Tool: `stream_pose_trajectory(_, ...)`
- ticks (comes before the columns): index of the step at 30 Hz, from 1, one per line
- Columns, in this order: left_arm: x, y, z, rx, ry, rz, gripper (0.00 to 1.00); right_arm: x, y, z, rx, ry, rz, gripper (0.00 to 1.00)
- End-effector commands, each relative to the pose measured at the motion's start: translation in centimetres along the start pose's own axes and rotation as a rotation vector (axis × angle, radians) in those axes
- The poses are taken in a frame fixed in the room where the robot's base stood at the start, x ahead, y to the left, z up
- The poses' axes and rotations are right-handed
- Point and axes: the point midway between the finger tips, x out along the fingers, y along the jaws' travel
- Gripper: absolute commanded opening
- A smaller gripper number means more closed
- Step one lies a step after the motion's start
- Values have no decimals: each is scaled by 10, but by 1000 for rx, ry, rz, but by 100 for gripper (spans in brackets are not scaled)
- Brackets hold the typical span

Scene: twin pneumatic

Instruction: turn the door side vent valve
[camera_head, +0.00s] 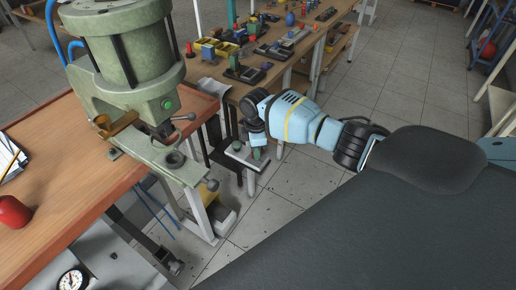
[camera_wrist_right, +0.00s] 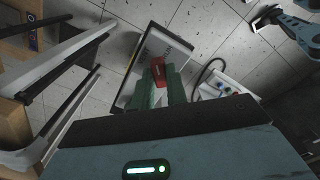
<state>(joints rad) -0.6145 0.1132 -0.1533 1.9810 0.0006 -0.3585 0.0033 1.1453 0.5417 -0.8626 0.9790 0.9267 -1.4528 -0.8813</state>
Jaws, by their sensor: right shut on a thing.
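My right gripper (camera_head: 257,154) reaches down from the right in the head view, over a small grey-topped box (camera_head: 236,152) beside the workbench. In the right wrist view, the green fingers of my right gripper (camera_wrist_right: 160,82) are shut on a small red handle (camera_wrist_right: 158,70), which appears to be the vent valve's. The handle sits over the box's pale panel (camera_wrist_right: 165,48), which has a dark edge. The fingers and wrist hide the valve's body. In the head view the red handle is hidden. My left gripper is not in view.
A green press (camera_head: 125,45) stands on the wooden workbench (camera_head: 60,170) at left. A red object (camera_head: 12,212) lies there, and a gauge (camera_head: 72,281) shows below. A table (camera_head: 222,88) with parts stands behind. A small device with colored buttons (camera_wrist_right: 222,88) stands right of the fingers.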

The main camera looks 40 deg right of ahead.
Motion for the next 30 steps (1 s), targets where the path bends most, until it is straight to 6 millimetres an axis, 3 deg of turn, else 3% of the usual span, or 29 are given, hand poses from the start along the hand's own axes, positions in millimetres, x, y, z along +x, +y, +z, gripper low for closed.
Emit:
stream_pose_trajectory(13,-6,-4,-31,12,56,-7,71,-2,0,0,418,0,0,0)
stream_pose_trajectory(30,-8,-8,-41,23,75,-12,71,0,0,0,733,-2,0,0)
